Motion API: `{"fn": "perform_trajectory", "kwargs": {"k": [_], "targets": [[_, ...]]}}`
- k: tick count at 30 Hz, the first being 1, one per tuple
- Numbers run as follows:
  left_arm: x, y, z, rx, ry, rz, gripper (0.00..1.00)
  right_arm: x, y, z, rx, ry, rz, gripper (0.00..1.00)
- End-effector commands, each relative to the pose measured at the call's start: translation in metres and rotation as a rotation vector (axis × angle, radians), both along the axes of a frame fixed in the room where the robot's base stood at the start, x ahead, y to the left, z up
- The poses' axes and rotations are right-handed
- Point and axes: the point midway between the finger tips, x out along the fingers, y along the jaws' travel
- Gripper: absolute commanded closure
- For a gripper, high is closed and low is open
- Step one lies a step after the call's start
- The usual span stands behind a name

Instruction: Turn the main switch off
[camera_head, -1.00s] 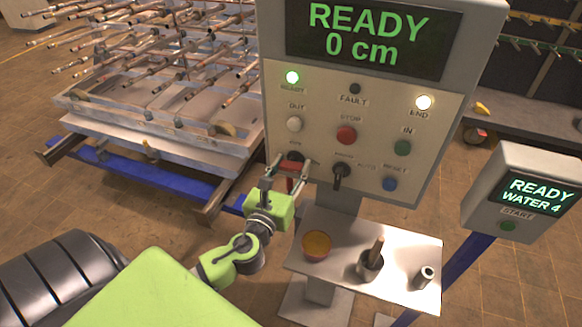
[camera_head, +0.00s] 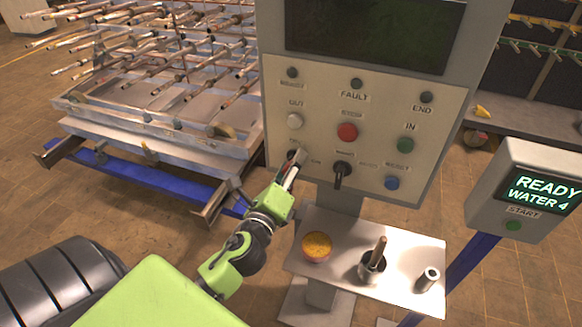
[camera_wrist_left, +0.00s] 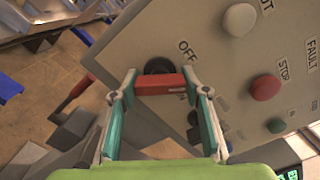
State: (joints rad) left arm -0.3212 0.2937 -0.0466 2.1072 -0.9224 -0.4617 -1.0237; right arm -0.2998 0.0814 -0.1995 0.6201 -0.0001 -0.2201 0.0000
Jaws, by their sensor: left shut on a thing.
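The control panel (camera_head: 320,105) has a dark display (camera_head: 376,35), and its lamps are unlit. The main switch (camera_wrist_left: 160,82), with a red handle and black base, sits at the panel's lower left beside the OFF label. It also shows in the head view (camera_head: 290,172), partly covered by my gripper. My left gripper (camera_head: 296,160) is shut on the red handle, one finger on each side; the wrist view shows the fingers (camera_wrist_left: 162,88) too. The gripper is rolled relative to the panel. My right gripper is not in view.
A black selector switch (camera_head: 342,172) and a blue button (camera_head: 391,183) are right of the main switch. A second box (camera_head: 530,190) reads READY WATER 4.

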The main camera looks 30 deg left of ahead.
Motion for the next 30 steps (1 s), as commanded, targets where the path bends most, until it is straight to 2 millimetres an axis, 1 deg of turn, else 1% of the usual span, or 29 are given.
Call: {"fn": "perform_trajectory", "kwargs": {"k": [6, 15, 22, 30], "targets": [[-0.0001, 0.0004, -0.0001, -0.201, -0.049, 0.002, 0.79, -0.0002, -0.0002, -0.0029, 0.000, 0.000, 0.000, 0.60], [-0.0001, 0.0008, 0.0003, -0.430, -0.104, 0.003, 0.79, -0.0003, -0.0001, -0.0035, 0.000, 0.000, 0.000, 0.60], [0.0000, 0.0004, 0.0004, -0.541, -0.131, 0.001, 0.79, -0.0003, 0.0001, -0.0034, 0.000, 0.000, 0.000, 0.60], [0.0000, 0.0007, 0.0002, -0.596, -0.143, 0.002, 0.79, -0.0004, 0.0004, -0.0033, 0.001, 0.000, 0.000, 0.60]]}}
